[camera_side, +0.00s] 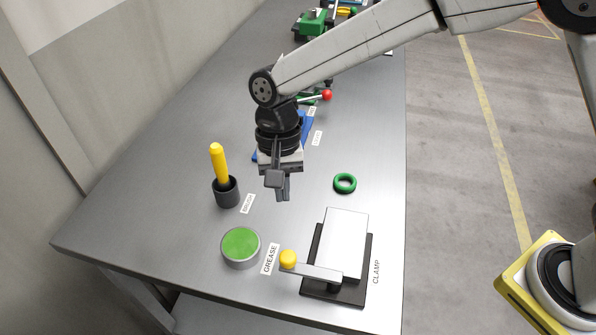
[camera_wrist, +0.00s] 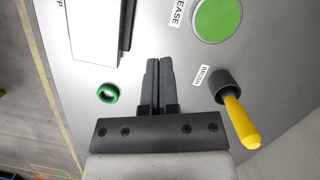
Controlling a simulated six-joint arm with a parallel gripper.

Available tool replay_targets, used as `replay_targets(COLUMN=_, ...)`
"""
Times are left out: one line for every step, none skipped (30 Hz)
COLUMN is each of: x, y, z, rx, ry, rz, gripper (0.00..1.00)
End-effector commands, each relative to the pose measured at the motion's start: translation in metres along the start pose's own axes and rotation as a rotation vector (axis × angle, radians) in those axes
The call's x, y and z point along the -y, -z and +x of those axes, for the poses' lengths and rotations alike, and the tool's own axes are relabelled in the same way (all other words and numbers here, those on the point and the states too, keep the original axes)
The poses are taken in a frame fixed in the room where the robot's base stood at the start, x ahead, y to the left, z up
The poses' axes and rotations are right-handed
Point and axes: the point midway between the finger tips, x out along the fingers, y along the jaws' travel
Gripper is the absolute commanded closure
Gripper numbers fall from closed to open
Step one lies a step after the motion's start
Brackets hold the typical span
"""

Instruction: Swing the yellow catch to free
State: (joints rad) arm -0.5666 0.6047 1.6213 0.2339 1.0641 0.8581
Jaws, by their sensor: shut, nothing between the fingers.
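My gripper (camera_side: 283,196) hangs fingers down above the middle of the bench, between the brush pot and the green ring. In the wrist view its two fingers (camera_wrist: 159,65) lie together, shut and empty. A small yellow part (camera_side: 346,11) shows at the far end of the bench beside a green block (camera_side: 313,22); it is too small to tell its position. Nearer, a lever with a yellow knob (camera_side: 288,259) sticks out left from the clamp (camera_side: 345,243). I cannot tell from a label which yellow part is the catch. My gripper is apart from both.
A yellow-handled brush (camera_side: 218,164) stands in a dark pot (camera_side: 227,193). A green-topped grease tin (camera_side: 240,246) sits at the front. A green ring (camera_side: 345,183) lies right of my gripper. A red ball knob (camera_side: 327,96) and blue part (camera_side: 307,126) are partly behind my arm.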

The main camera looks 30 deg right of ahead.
Motion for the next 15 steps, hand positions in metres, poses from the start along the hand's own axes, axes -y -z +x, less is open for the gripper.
replay_targets(x=0.0, y=0.001, z=-0.008, rx=-0.002, ry=0.002, rz=0.0, gripper=1.0)
replay_targets(x=0.0, y=0.001, z=-0.013, rx=-0.002, ry=0.002, rz=0.0, gripper=1.0)
replay_targets(x=0.0, y=0.001, z=-0.018, rx=-0.002, ry=0.002, rz=0.0, gripper=1.0)
replay_targets(x=0.0, y=0.0, z=-0.021, rx=-0.002, ry=0.002, rz=0.0, gripper=1.0)
replay_targets(x=0.0, y=0.0, z=-0.024, rx=-0.002, ry=0.001, rz=0.0, gripper=1.0)
replay_targets(x=0.0, y=0.0, z=-0.028, rx=-0.002, ry=0.001, rz=0.0, gripper=1.0)
replay_targets(x=0.0, y=0.0, z=-0.03, rx=-0.001, ry=0.0, rz=-0.001, gripper=1.0)
replay_targets(x=-0.001, y=0.0, z=-0.032, rx=-0.001, ry=0.0, rz=-0.001, gripper=1.0)
replay_targets(x=-0.001, y=0.0, z=-0.034, rx=-0.001, ry=0.0, rz=-0.001, gripper=1.0)
replay_targets(x=-0.001, y=0.0, z=-0.035, rx=-0.001, ry=0.0, rz=-0.001, gripper=1.0)
replay_targets(x=-0.001, y=0.0, z=-0.036, rx=-0.001, ry=0.0, rz=-0.001, gripper=1.0)
replay_targets(x=-0.001, y=0.0, z=-0.037, rx=-0.001, ry=0.0, rz=-0.001, gripper=1.0)
replay_targets(x=-0.001, y=0.0, z=-0.038, rx=-0.001, ry=0.0, rz=-0.001, gripper=1.0)
replay_targets(x=-0.001, y=0.0, z=-0.038, rx=-0.001, ry=0.0, rz=-0.001, gripper=1.0)
replay_targets(x=-0.001, y=0.0, z=-0.038, rx=-0.001, ry=0.0, rz=0.0, gripper=1.0)
